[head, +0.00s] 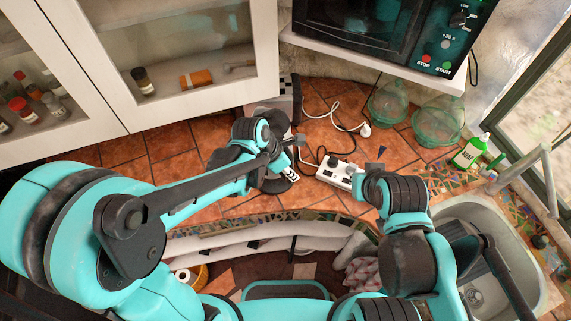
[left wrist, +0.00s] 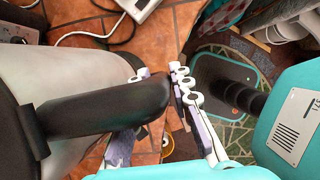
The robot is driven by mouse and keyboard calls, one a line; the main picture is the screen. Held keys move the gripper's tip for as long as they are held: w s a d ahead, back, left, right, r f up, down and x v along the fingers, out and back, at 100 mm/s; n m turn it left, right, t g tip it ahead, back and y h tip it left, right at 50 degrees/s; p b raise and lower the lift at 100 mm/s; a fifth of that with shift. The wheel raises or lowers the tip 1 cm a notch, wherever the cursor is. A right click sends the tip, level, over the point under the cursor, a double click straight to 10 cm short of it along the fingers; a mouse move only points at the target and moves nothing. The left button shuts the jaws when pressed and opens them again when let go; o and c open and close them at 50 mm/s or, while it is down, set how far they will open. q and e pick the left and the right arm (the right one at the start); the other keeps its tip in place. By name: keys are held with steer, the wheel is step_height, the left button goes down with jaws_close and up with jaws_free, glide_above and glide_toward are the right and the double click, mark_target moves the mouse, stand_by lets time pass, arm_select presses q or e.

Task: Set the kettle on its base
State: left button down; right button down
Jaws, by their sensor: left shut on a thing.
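The kettle (left wrist: 70,75) has a pale grey body and a thick black handle (left wrist: 100,112), seen close up in the left wrist view. My left gripper (left wrist: 160,88) is shut on the handle, with its white-jointed fingers around it. In the head view my left gripper (head: 268,176) is over the tiled counter, and my wrist hides most of the kettle. A dark rounded part shows beside the fingers there; I cannot tell whether it is kettle or base. The base is not clearly visible. My right gripper (head: 366,184) is beside the power strip, its fingers unclear.
A white power strip (head: 335,172) with cords lies right of my left gripper. A grey appliance (head: 285,95) stands behind it. Green glass domes (head: 388,103), a green soap bottle (head: 470,152) and the sink (head: 480,215) are at right. Tiles left of my left wrist are clear.

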mark_target(291, 183)
arm_select(q)
steer(key=shift+w+d+f, duration=0.15)
steer(key=shift+d, duration=0.25)
steer(key=shift+a+f+b, duration=0.15)
steer(key=shift+f+b, duration=0.5)
step_height(291, 183, down, 2)
steer(key=shift+f+b, duration=0.2)
steer(key=shift+b, duration=0.7)
steer(key=shift+f+b, duration=0.7)
steer(key=shift+f, duration=0.25)
steer(key=shift+f+b, duration=0.55)
steer(key=shift+b, duration=0.2)
steer(key=c, duration=1.6)
jaws_free()
steer(key=shift+c, duration=0.2)
steer(key=shift+s, duration=0.2)
